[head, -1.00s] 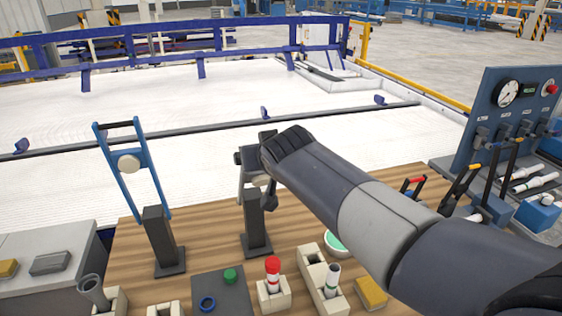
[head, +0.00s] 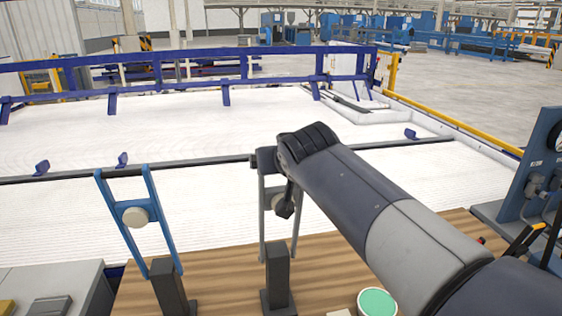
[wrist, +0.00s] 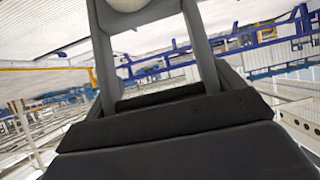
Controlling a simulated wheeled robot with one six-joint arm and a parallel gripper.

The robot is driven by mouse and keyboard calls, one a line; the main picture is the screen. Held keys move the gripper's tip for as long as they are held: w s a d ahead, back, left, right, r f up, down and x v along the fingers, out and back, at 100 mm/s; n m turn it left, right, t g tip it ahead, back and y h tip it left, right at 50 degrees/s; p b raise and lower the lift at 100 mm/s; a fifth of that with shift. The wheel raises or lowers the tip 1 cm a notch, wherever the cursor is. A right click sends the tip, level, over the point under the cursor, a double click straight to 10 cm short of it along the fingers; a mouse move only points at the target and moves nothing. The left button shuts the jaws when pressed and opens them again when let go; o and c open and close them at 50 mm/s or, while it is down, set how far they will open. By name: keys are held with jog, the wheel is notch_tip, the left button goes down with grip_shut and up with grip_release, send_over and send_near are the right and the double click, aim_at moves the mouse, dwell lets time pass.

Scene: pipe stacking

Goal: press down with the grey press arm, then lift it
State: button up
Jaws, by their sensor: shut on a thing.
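The grey press arm (head: 262,218) stands raised and near upright on its dark post (head: 278,280) at the front middle of the wooden bench. Its upper end is partly hidden by my wrist. In the wrist view the two grey side bars (wrist: 205,50) of the press arm rise from my gripper (wrist: 165,108), with a pale round pad (wrist: 127,4) between them at the top edge. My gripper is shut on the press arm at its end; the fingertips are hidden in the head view.
A similar blue press arm (head: 148,225) with a pale pad stands upright on a dark post to the left. A green-topped round thing (head: 376,302) lies on the bench (head: 215,287). A blue panel (head: 540,165) with levers stands at right. A white bed lies behind.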

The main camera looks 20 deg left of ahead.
jog(key=shift+f, duration=0.4)
jog(key=o, duration=1)
jog(key=shift+w, duration=0.1)
jog(key=shift+o, duration=0.8)
jog(key=shift+w+a, duration=0.1)
jog(key=shift+r, duration=0.15)
jog(key=b+v, duration=0.2)
jog(key=v, duration=0.9)
